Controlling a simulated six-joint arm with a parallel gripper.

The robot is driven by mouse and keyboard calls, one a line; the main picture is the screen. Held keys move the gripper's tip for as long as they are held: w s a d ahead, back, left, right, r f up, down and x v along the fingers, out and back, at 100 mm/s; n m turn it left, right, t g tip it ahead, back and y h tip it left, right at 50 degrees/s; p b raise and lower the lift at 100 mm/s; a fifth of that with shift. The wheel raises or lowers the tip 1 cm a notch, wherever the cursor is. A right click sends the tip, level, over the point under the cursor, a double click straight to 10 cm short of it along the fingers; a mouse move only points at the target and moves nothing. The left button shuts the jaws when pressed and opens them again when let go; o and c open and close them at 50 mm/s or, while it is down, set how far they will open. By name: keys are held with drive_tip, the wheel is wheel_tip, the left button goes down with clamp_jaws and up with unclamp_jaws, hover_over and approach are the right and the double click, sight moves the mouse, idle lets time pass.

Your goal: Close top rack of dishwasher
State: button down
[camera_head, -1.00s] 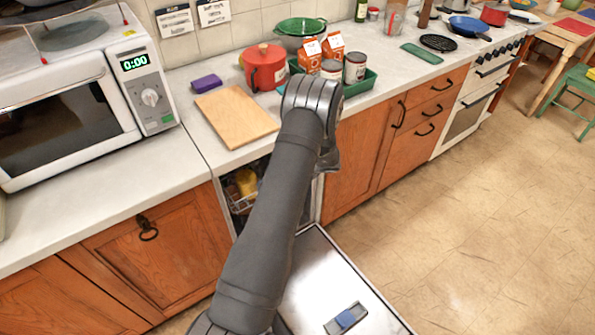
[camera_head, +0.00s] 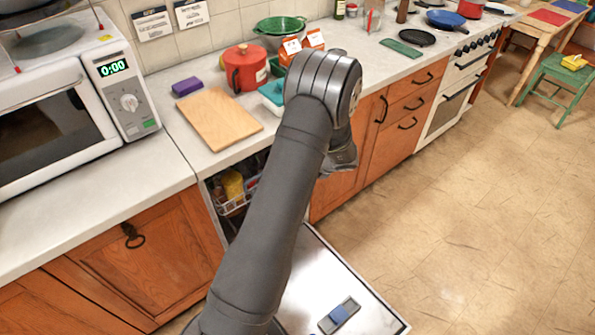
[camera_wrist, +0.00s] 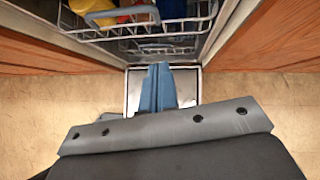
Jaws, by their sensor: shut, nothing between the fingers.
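The dishwasher is open under the counter, its silver door (camera_head: 345,270) folded down flat. Its top rack (camera_head: 230,208), a white wire basket holding yellow and other items, shows left of my arm in the head view. In the wrist view the top rack (camera_wrist: 150,34) spans the top edge, with a blue-grey handle (camera_wrist: 122,14) on its front and yellow, red and blue dishes inside. My gripper (camera_wrist: 159,70) is shut and empty, its blue fingers just in front of and apart from the rack in that picture. In the head view my arm hides the fingers.
Wooden cabinet fronts (camera_head: 140,265) flank the dishwasher opening. A detergent-tray panel (camera_head: 338,315) sits on the open door. The counter above holds a cutting board (camera_head: 217,119) and a red pot (camera_head: 245,68). The floor to the right (camera_head: 470,210) is clear.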

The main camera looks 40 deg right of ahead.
drive_tip(key=s+a+f+m+t+h, duration=0.2)
drive_tip(key=s+a+f+t, duration=0.25)
drive_tip(key=t, duration=0.25)
drive_tip(key=x, duration=1.4)
drive_tip(key=shift+w+t, duration=0.3)
drive_tip(key=shift+w, duration=0.1)
drive_tip(key=w, duration=0.9)
drive_tip(key=shift+w+r, duration=0.15)
drive_tip(key=shift+r, duration=0.1)
